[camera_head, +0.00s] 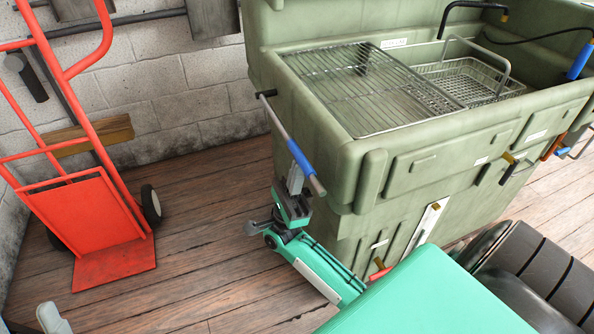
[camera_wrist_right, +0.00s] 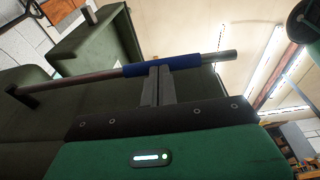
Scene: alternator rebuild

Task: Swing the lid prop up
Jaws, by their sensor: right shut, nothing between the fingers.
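The lid prop (camera_head: 278,118) is a grey rod with a blue sleeve at the left end of the green wash tank (camera_head: 440,165). It slants down toward the front, from a black end piece near the tank's rim to a bare free tip. My right gripper (camera_head: 296,178) is at the blue sleeve. In the right wrist view, its fingers (camera_wrist_right: 158,85) are together, with their tips against or just under the prop's sleeve (camera_wrist_right: 165,65); contact is unclear. A grey part at the lower left edge of the head view looks like my left gripper (camera_head: 50,318), mostly cut off.
The tank holds a wire rack (camera_head: 365,85) and a wire basket (camera_head: 475,78). A red hand truck (camera_head: 110,220) stands by the block wall at left. Plank floor (camera_head: 190,245) lies clear between it and the tank. Handled tools hang on the tank's front.

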